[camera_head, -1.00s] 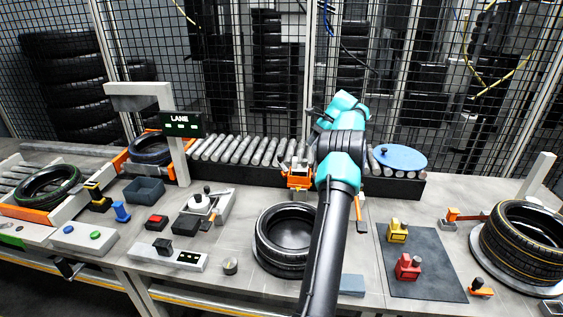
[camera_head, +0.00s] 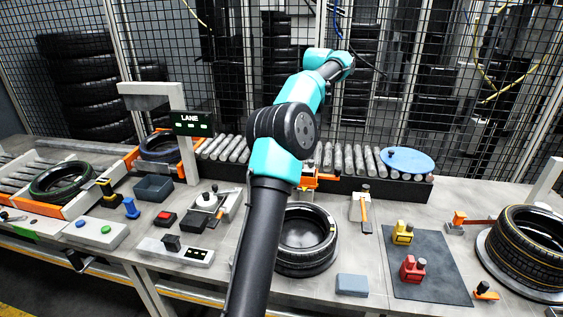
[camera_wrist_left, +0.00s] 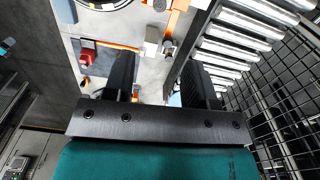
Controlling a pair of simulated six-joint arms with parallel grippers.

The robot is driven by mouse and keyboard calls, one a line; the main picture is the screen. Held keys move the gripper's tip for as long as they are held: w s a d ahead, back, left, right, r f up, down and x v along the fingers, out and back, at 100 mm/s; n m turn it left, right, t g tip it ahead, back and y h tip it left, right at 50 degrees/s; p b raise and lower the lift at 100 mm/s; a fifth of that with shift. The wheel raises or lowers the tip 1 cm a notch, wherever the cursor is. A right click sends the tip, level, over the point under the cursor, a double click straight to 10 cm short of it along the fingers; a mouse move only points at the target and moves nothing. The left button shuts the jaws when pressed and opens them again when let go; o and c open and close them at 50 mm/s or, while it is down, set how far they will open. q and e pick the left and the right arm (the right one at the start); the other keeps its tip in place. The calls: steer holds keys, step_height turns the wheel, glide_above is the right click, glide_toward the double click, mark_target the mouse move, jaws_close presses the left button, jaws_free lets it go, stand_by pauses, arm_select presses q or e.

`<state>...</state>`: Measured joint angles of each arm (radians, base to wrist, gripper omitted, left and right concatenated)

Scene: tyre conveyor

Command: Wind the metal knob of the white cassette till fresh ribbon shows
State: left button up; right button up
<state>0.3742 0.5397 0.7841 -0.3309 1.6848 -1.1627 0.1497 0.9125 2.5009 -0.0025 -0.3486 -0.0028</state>
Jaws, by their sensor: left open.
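A small pale block (camera_head: 358,207) with a greyish knob and an orange strip stands right of the centre tyre. I take it for the white cassette. In my left wrist view, a pale block (camera_wrist_left: 152,40) with a round grey knob beside it, probably the same one, shows beyond the fingers. Whether its ribbon is fresh is too small to tell. My left gripper (camera_wrist_left: 160,85) is open, with nothing between its black fingers and well above the table. In the head view its fingers cannot be made out. My right gripper is not in view.
The centre tyre (camera_head: 307,240) lies partly behind my left arm. A roller conveyor (camera_head: 345,160) with a blue disc (camera_head: 407,160) runs along the back, before the mesh fence. A dark mat (camera_head: 430,285) holds a yellow block (camera_head: 402,236) and a red block (camera_head: 411,272).

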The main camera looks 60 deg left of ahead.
mark_target(312, 161)
arm_select(q)
steer(key=shift+w+d+r, duration=0.1)
stand_by(0.3)
step_height(312, 161, down, 17)
steer(key=shift+f, duration=0.2)
stand_by(0.6)
steer(key=c, duration=0.9)
